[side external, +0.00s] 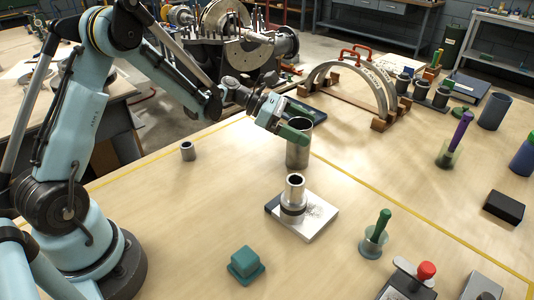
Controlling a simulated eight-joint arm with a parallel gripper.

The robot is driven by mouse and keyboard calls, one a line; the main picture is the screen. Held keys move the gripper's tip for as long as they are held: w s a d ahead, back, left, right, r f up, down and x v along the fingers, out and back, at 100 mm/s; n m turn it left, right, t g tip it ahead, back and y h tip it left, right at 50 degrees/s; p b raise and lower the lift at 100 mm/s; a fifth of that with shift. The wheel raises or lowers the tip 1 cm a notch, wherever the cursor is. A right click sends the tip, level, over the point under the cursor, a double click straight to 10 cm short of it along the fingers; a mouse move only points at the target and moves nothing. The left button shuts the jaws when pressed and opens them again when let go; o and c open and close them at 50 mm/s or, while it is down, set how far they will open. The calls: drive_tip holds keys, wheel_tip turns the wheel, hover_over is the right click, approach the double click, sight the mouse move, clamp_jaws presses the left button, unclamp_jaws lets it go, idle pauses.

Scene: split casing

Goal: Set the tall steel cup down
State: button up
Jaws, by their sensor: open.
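A tall steel cup (298,154) stands upright on the wooden table, near the middle of the side external view. My gripper (296,132) is at the cup's upper part, with its green fingers overlapping the near left side of the rim. The gripper is open. I cannot tell whether the fingers touch the cup or straddle its wall. The cup's base seems to rest on the table.
In front of the cup, a shorter steel cylinder (293,190) stands on a white-topped block (319,213). A small grey cup (188,151) stands to the left, a teal block (245,262) nearer. An arched frame (349,76) is behind.

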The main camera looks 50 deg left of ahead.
drive_tip(key=v, duration=1)
drive_tip(key=s+d+m+y, duration=0.2)
drive_tip(key=s+m+y, duration=0.3)
drive_tip(key=s+m, duration=0.3)
drive_tip(key=s+d+r+m+y, duration=0.1)
drive_tip(key=s+d+m+y, duration=0.2)
drive_tip(key=m, duration=1.3)
drive_tip(key=s+y, duration=0.3)
drive_tip(key=s, duration=0.2)
drive_tip(key=shift+s+r+y, duration=0.25)
drive_tip(key=shift+s+y, duration=0.05)
drive_tip(key=shift+d, duration=0.1)
